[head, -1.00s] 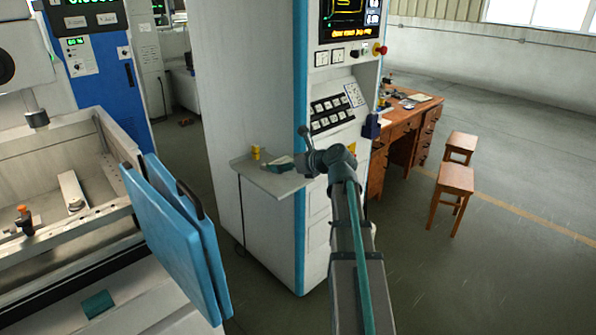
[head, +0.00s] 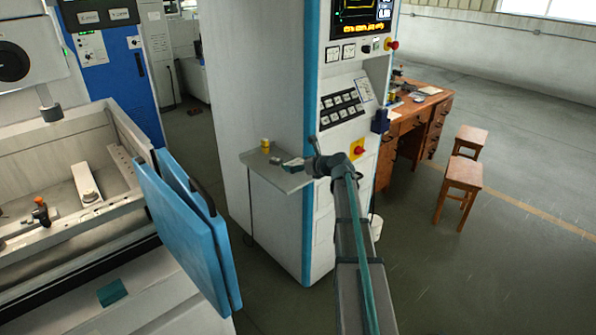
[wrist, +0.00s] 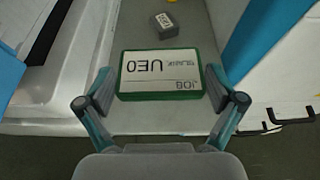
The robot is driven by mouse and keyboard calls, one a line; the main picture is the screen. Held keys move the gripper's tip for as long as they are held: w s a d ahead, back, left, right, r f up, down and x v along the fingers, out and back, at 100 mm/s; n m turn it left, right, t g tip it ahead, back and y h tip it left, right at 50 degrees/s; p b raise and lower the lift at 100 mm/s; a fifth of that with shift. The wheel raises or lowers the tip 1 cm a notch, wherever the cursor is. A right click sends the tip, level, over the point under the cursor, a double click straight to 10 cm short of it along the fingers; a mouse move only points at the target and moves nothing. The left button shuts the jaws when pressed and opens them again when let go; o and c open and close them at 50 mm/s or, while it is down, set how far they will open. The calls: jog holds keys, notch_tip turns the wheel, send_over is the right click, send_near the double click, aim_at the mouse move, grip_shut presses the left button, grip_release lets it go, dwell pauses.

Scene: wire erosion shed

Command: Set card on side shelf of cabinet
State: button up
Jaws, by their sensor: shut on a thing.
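The card (wrist: 160,73) is a green-edged slab with a white face and dark lettering, upside down in the wrist view. My gripper (wrist: 160,80) is shut on it, with a finger at each side. In the head view the card (head: 292,165) shows small at my gripper (head: 307,167), over the right part of the side shelf (head: 262,176). The shelf is a grey plate on the side of the white cabinet (head: 265,80); it also shows beneath the card in the wrist view (wrist: 195,35). I cannot tell whether the card touches the shelf.
A small grey block (wrist: 165,22) lies on the shelf beyond the card. A yellow item (head: 266,146) stands at the shelf's back. A blue door panel (head: 190,235) of the machine stands to the left. A desk (head: 412,115) and stools (head: 462,175) are behind, right.

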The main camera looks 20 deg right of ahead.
aim_at(298, 177)
jog(key=shift+w+d+f, duration=0.2)
jog(key=shift+w+f, duration=0.35)
jog(key=shift+f, duration=0.1)
jog(key=shift+f+p, duration=0.75)
jog(key=shift+f, duration=0.85)
jog(key=shift+f, duration=0.1)
jog(key=o, duration=0.8)
